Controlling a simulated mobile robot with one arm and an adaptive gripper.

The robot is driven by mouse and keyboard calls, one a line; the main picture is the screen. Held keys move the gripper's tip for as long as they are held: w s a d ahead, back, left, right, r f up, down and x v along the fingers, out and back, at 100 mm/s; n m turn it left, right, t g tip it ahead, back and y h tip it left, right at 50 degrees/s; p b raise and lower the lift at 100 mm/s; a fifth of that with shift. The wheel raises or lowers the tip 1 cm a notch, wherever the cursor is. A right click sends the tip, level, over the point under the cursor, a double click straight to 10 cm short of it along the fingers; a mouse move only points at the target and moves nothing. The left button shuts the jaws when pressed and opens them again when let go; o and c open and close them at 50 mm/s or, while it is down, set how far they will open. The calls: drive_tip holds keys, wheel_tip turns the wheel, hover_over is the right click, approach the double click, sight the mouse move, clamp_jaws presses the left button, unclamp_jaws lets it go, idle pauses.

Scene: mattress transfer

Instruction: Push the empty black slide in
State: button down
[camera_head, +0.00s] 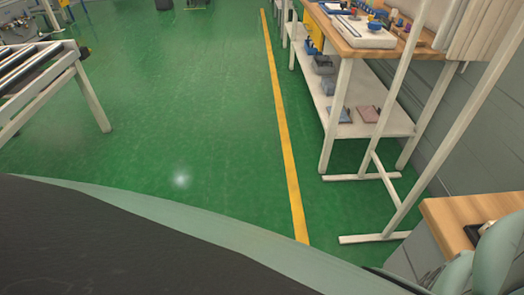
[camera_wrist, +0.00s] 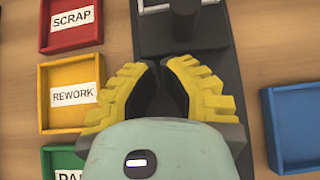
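In the wrist view a long black slide or track (camera_wrist: 222,60) runs from the top edge down under my gripper. A dark block with a rounded knob (camera_wrist: 184,18) sits on it at the top, with a pale metal bar across it. I cannot tell which part is the moving slide. No part is seen lying on it. My gripper (camera_wrist: 166,64) has yellow ribbed fingers with dark inner faces. Contact with the block cannot be told.
Left of the track are a red SCRAP tray (camera_wrist: 72,46), a yellow REWORK tray (camera_wrist: 70,118) and a partly hidden green tray (camera_wrist: 50,165). A blue tray (camera_wrist: 292,128) lies right. The head view shows green floor (camera_head: 180,120) and a shelved workbench (camera_head: 372,122).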

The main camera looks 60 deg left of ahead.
drive_tip(key=s, duration=0.1)
drive_tip(key=s+a, duration=0.2)
drive_tip(key=shift+s+a+r, duration=0.15)
drive_tip(key=shift+s+r, duration=0.15)
drive_tip(key=shift+r, duration=0.05)
drive_tip(key=shift+s+a+r, duration=0.15)
drive_tip(key=shift+r, duration=0.2)
drive_tip(key=shift+p+v, duration=0.7)
drive_tip(key=shift+v, duration=3.25)
